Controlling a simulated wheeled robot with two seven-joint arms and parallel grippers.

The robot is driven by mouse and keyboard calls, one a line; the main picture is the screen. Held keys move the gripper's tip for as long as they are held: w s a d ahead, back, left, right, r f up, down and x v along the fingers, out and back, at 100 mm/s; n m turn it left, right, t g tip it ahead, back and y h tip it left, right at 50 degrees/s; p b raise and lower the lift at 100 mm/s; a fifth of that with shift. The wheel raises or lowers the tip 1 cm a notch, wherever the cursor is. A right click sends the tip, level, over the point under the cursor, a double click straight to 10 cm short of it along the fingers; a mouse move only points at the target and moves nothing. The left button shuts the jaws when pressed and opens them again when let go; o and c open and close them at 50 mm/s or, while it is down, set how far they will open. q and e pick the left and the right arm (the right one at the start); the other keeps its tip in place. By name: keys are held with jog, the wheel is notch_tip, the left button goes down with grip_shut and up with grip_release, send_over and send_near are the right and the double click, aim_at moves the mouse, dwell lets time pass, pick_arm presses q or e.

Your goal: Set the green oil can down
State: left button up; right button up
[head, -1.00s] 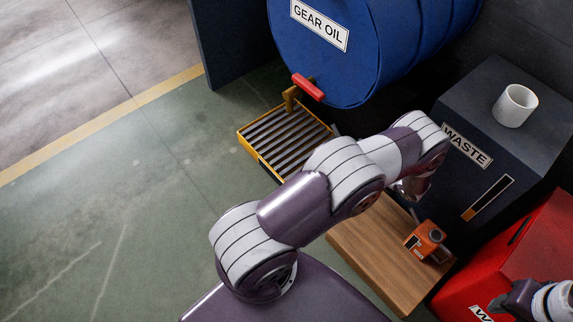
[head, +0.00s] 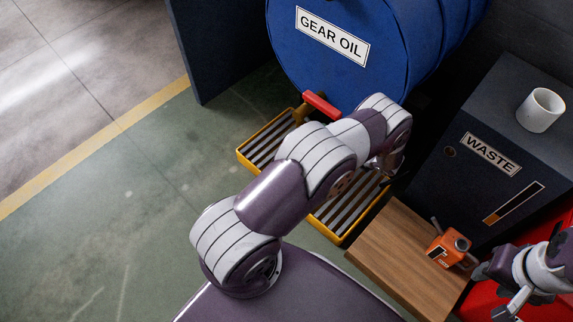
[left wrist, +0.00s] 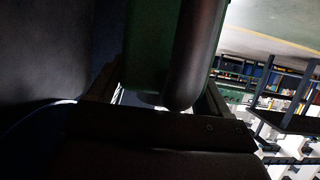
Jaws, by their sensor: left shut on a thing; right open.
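The green oil can (left wrist: 150,45) shows dark and close in the left wrist view, between the fingers of my left gripper (left wrist: 158,95). That gripper is shut on it. In the head view my left arm reaches over the yellow slatted drip tray below the drum. The can is hidden there, and I cannot tell whether it touches anything. My right gripper (head: 492,291) is open and empty at the lower right, beside the wooden shelf.
The blue gear oil drum (head: 355,75) with a red tap handle (head: 321,105) stands behind the drip tray (head: 338,222). A white mug (head: 540,108) sits on the dark waste cabinet (head: 455,120).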

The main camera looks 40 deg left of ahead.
pick_arm(q)
jog(key=s+a+f+b, duration=0.6)
jog(key=s+f+b, duration=0.1)
jog(key=f, duration=0.3)
pick_arm(e)
notch_tip(320, 180, down, 8)
pick_arm(q)
jog(key=o, duration=1.6)
jog(key=shift+s+a, duration=0.1)
jog(key=p+v, duration=0.5)
jog(key=v, duration=0.7)
jog(key=shift+r+p, duration=0.1)
jog(key=shift+p, duration=0.2)
pick_arm(e)
notch_tip(320, 180, up, 6)
jog(key=shift+d+f, duration=0.15)
jog(key=shift+f, duration=0.05)
